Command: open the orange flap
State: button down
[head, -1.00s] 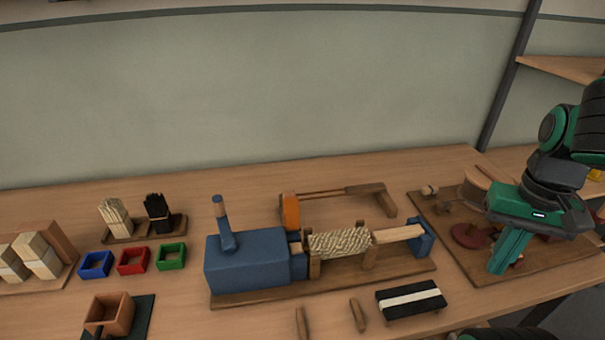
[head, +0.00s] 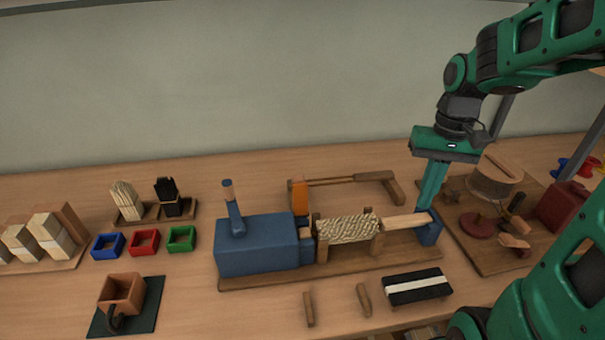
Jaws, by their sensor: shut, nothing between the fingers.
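The orange flap (head: 299,197) stands upright just right of the blue machine body (head: 258,245), at the left end of the bristle bundle (head: 346,229). My gripper (head: 424,208) is shut and empty, pointing down near the blue end block (head: 430,233) at the right end of the machine. It is well to the right of the flap. I cannot tell whether its tips touch the block.
A wooden frame (head: 390,188) lies behind the machine. A black block with a white stripe (head: 417,286) and two short wooden pegs (head: 309,309) lie in front. A board with a round wooden drum (head: 494,183) is at right. Small coloured trays (head: 144,241) stand at left.

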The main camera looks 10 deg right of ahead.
aim_at(299, 196)
jog(key=w+a+f+n+g+y, duration=0.1)
jog(key=w+a+f+y, duration=0.1)
jog(key=w+a, duration=0.3)
jog(key=w+a+f+n+g+y, duration=0.1)
jog(key=w+a+f+y, duration=0.1)
jog(key=w+a+f, duration=0.2)
jog(key=w+a+f+n+g+y, duration=0.1)
jog(key=w+a+f+y, duration=0.2)
jog(key=w+a, duration=0.2)
jog(key=shift+w+a+f+n, duration=0.1)
jog(key=shift+w+a+n, duration=0.1)
jog(key=shift+a, duration=0.65)
jog(key=shift+w+a+n, duration=0.1)
jog(key=shift+w+a, duration=0.1)
jog(key=shift+a, duration=0.65)
jog(key=w+d+r+y, duration=0.45)
jog(key=w+y, duration=0.25)
jog(key=y, duration=0.3)
jog(key=s+a+r, duration=0.2)
jog(key=s+a, duration=0.4)
jog(key=a, duration=0.4)
jog(key=shift+s+a, duration=0.3)
jog(key=shift+s, duration=0.05)
